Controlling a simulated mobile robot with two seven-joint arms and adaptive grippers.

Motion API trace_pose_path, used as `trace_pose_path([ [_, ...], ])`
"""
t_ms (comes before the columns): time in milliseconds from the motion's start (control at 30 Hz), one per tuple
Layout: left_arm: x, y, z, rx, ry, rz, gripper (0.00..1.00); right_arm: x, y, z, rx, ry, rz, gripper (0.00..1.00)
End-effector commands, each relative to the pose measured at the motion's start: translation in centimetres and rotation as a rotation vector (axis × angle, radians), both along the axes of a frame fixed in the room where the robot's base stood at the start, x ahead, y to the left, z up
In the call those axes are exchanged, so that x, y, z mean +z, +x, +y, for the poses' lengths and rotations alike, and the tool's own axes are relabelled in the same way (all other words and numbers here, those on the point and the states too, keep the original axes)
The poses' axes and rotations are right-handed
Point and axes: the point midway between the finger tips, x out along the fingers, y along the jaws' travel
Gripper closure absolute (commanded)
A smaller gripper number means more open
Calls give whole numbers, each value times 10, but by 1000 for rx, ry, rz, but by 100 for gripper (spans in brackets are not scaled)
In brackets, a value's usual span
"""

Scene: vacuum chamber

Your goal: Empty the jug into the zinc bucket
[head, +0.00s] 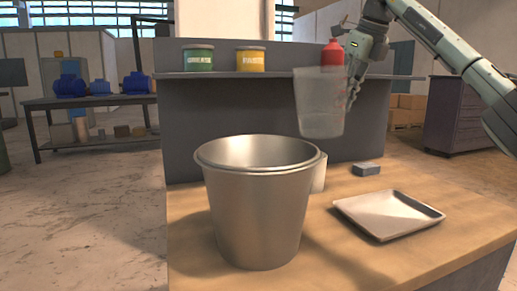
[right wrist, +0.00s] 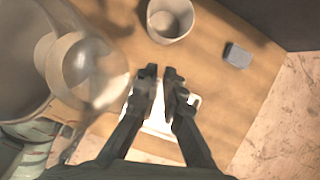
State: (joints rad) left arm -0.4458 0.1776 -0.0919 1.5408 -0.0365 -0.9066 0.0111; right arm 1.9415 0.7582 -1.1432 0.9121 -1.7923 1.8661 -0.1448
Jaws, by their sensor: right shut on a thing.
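The zinc bucket (head: 258,215) stands upright on the wooden bench, and its visible inside wall is bare metal. My right gripper (head: 352,88) is shut on the clear jug (head: 318,105), at its right side. The jug hangs above the bench, behind and to the right of the bucket, higher than the rim. It looks close to upright. I cannot tell how much is in it. In the right wrist view the fingers (right wrist: 160,78) are close together, with the blurred jug (right wrist: 98,75) left of them and the bucket (right wrist: 18,75) at the left edge. My left gripper is out of view.
A pale cup (head: 321,174) stands right behind the bucket, partly hidden. A shallow tray (head: 382,235) and a grey block (head: 367,169) lie to the right. A shelf behind holds a green tin (head: 198,59), a yellow tin (head: 250,60) and a red bottle (head: 332,55).

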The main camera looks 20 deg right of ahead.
Motion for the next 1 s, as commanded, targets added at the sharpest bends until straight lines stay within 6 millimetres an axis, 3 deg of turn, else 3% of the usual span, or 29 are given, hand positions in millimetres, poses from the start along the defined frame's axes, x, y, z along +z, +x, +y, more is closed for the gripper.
trace_pose_path([
  [467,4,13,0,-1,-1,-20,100,29,-7,21,-3,-292,-96,100],
  [1000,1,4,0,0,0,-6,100,56,-19,56,-4,-628,-201,100],
])
